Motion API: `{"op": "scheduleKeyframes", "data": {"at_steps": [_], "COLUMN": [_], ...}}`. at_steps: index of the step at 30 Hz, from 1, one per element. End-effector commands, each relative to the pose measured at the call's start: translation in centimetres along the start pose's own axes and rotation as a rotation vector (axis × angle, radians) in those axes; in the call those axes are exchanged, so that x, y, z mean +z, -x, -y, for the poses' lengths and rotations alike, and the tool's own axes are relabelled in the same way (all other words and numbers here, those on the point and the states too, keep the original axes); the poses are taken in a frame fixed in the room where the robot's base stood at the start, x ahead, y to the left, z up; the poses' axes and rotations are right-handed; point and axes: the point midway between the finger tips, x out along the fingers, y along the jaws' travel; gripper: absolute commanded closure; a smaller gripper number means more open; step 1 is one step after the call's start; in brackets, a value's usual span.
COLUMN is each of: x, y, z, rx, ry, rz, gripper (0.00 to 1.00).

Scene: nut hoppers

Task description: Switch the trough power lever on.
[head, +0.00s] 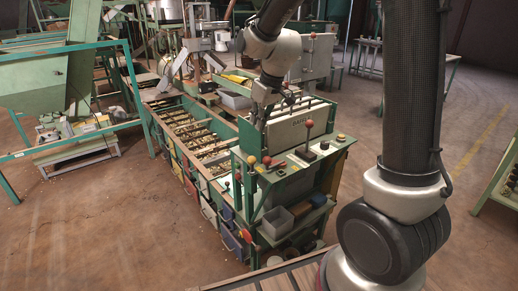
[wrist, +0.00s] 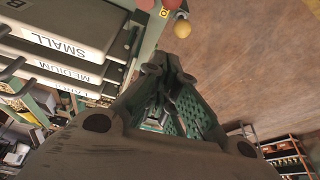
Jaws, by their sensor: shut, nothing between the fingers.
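The trough machine's green control end (head: 300,175) stands mid-picture in the head view. A tall lever with a red ball knob (head: 309,125) rises from a dark base on its top. I cannot read which one is the trough power lever. My gripper (head: 261,117) points down beside the labelled panels, left of the tall lever and apart from it. In the wrist view my gripper (wrist: 168,62) is shut and empty. A yellow ball knob (wrist: 182,28) and a red knob (wrist: 172,4) show past its tips.
Panels marked SMALL (wrist: 55,43) and MEDIUM (wrist: 62,70) lie close left of my gripper in the wrist view. The slatted trough (head: 195,130) runs back left. Grey bins (head: 277,221) sit on a low shelf. A green frame (head: 70,150) stands left; open floor lies between.

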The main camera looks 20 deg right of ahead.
Motion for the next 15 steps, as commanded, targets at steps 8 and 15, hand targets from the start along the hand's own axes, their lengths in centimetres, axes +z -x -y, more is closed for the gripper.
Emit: {"op": "scheduleKeyframes", "data": {"at_steps": [8, 15], "x": [-0.41, -0.37], "y": [0.03, -0.30], "z": [-0.17, -0.17], "rx": [0.009, 0.008], "ry": [0.055, 0.054], "rz": [-0.024, -0.022], "gripper": [1.00, 1.00]}}
